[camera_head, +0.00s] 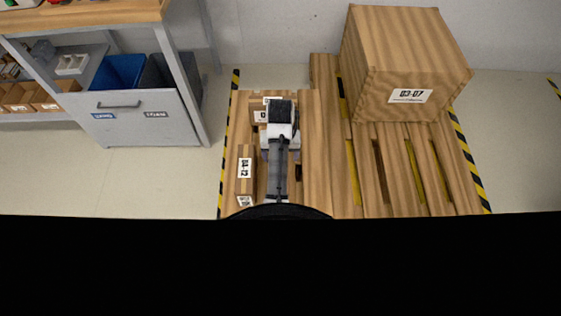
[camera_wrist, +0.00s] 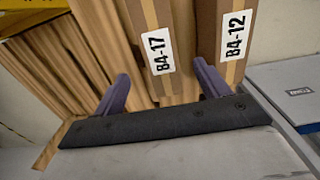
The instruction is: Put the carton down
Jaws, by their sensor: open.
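A brown carton labelled B4-17 (camera_wrist: 143,16) shows at the top middle of the wrist view. My gripper (camera_wrist: 161,70) is open, with one purple finger to each side of this carton's near end. Whether a finger touches it I cannot tell. A second carton labelled B4-12 (camera_wrist: 207,35) stands just right of the right finger. In the head view, one carton (camera_head: 245,180) lies on the left side of the wooden pallet (camera_head: 312,165). Another carton (camera_head: 256,106) sits farther back, partly hidden by my arm. The fingertips are hidden in the head view.
A large wooden crate labelled 03-07 (camera_head: 405,65) stands at the pallets' back right. The slatted pallet (camera_head: 385,185) in front of it is bare. A grey workbench (camera_head: 150,115) with bins stands at the left. Yellow-black tape (camera_head: 228,140) borders the pallets.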

